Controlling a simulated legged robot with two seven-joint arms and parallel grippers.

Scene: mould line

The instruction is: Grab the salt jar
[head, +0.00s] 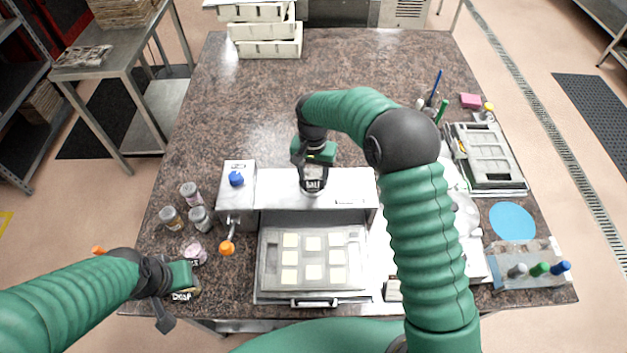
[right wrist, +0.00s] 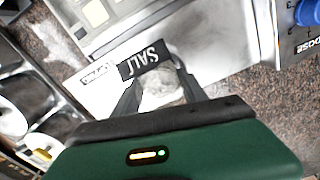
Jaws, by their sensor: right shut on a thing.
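The salt jar (head: 313,186) is a small clear jar with pale contents and a black label reading SALT. My right gripper (head: 313,168) is shut on it, over the metal top of the machine in the middle of the table. In the right wrist view the jar (right wrist: 163,92) is between the fingers, its label facing up the picture; I cannot tell if its base touches the metal. My left gripper (head: 172,300) is low at the left front edge, beside a jar with a dark label (head: 184,296); its opening is unclear.
Several spice jars (head: 190,194) stand left of the machine (head: 238,195), which has a blue knob and an orange-ended lever. A mould tray (head: 310,291) with pale squares lies in front. White crates (head: 268,48) are stacked at the back. The table behind the machine is largely clear.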

